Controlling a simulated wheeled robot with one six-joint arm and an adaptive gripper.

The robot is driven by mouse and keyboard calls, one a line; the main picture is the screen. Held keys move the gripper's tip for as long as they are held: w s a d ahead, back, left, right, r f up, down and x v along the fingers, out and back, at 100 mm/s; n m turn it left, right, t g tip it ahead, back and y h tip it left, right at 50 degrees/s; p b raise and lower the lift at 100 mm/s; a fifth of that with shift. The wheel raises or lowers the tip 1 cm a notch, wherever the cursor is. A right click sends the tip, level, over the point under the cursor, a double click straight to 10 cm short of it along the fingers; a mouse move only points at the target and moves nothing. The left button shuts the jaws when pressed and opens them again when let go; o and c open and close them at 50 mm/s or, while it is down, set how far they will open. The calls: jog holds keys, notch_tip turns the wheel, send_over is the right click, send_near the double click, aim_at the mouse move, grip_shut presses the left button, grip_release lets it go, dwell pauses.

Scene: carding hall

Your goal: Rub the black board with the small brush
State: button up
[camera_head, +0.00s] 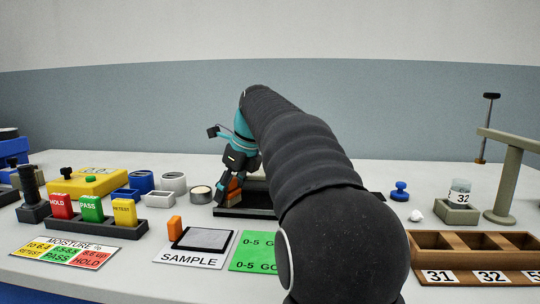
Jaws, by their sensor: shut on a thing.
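The black board (246,208) lies flat on the table behind my arm. It has a raised dark rim, and my arm hides much of its middle and right side. My gripper (233,178) points down over the left part of the board. It is shut on the small brush (225,197), a tan and orange piece that shows below the fingers, partly covered by them. The brush's lower end is at the board's left part; I cannot tell whether it touches the surface.
Left of the board stand an open round tin (201,195), white and blue pots and a rack (110,224) of coloured blocks. In front lie a SAMPLE card (180,259) with a dark pad and a green card (246,258). A wooden compartment tray (420,258) stands front right.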

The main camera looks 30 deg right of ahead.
notch_tip(320, 180, up, 3)
jog(key=shift+d+f, duration=0.1)
jog(key=shift+f, duration=0.1)
jog(key=shift+r, duration=2.85)
